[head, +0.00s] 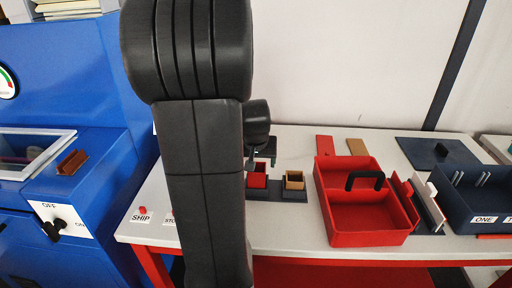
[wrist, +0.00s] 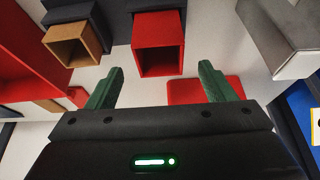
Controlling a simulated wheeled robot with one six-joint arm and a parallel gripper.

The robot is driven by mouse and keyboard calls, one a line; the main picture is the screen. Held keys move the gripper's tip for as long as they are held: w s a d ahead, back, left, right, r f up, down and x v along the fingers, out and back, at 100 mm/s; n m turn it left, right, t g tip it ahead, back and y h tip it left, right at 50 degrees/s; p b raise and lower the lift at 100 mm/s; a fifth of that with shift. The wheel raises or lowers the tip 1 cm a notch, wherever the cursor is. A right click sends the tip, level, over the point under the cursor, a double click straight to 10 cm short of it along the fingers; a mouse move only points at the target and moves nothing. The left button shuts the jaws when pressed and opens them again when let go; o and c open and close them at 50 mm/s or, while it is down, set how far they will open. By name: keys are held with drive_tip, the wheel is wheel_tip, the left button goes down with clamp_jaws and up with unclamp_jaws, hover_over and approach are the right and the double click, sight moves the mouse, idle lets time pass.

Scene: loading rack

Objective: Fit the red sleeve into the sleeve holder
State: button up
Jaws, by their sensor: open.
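The red sleeve (head: 257,181), a square open-topped tube, stands upright at the left end of a dark holder (head: 281,196). In the wrist view the red sleeve (wrist: 158,30) shows its open end just beyond my fingertips, between their lines. A tan sleeve (head: 294,181) stands at the holder's right; it also shows in the wrist view (wrist: 75,45). My gripper (head: 262,157) is open and empty above the red sleeve, with green fingers apart in the wrist view (wrist: 160,75). My arm hides part of the holder's left side. I cannot tell how deep the red sleeve sits.
A red tray (head: 340,239) with a black handle stands right of the holder. Flat red (head: 325,145) and tan (head: 356,147) pieces lie behind. A dark blue bin (head: 475,200) is at far right. A blue machine (head: 75,170) stands left. A SHIP button (head: 143,211) is near the table's left edge.

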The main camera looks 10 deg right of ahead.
sight(257, 166)
drive_tip(key=v, duration=0.9)
drive_tip(key=shift+f, duration=0.2)
drive_tip(key=x, duration=1.3)
drive_tip(key=shift+w+f, duration=0.25)
drive_tip(key=shift+r+p, duration=0.4)
drive_tip(key=shift+p, duration=0.15)
